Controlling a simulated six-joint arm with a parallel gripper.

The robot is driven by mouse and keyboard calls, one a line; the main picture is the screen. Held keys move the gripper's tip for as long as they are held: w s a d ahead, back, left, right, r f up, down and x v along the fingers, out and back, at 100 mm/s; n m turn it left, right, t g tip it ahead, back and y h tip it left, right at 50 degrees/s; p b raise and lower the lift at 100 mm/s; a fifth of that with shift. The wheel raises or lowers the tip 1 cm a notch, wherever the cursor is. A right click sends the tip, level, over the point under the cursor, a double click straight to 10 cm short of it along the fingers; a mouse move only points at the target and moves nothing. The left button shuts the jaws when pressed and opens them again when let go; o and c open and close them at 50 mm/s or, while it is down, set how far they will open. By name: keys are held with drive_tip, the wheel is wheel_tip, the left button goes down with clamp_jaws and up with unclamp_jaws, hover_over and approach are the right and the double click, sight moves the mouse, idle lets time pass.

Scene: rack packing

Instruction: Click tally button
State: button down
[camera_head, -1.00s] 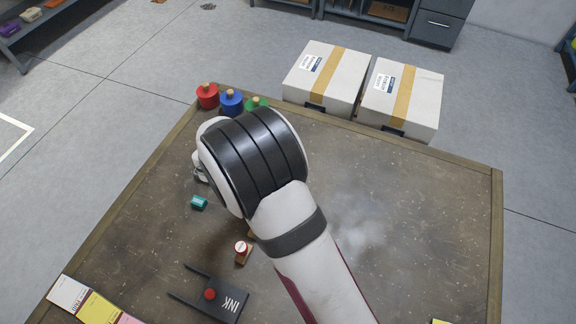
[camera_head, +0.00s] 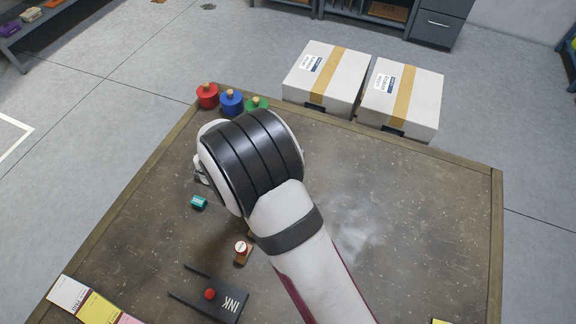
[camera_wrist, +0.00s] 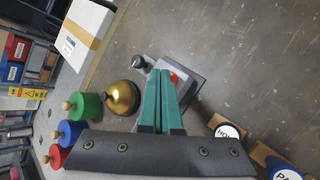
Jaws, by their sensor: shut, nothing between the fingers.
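A dark grey box with a black edge and a red button (camera_wrist: 174,78), which looks like the tally device, sits on the table in the wrist view. My gripper (camera_wrist: 160,74) has two green fingers pressed together with nothing between them. Its tips overlap the box in the picture, just left of the red button and partly covering it. I cannot tell whether they touch it.
A gold dome (camera_wrist: 123,97) and a small black knob (camera_wrist: 145,62) stand close left of the fingers. Red, blue and green cylinders (camera_head: 231,102) line the back edge.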

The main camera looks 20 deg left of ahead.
drive_tip(key=shift+f, duration=0.5)
idle(0.5)
drive_tip(key=shift+r, duration=0.95)
wheel_tip(320, 180, up, 5)
idle(0.5)
idle(0.5)
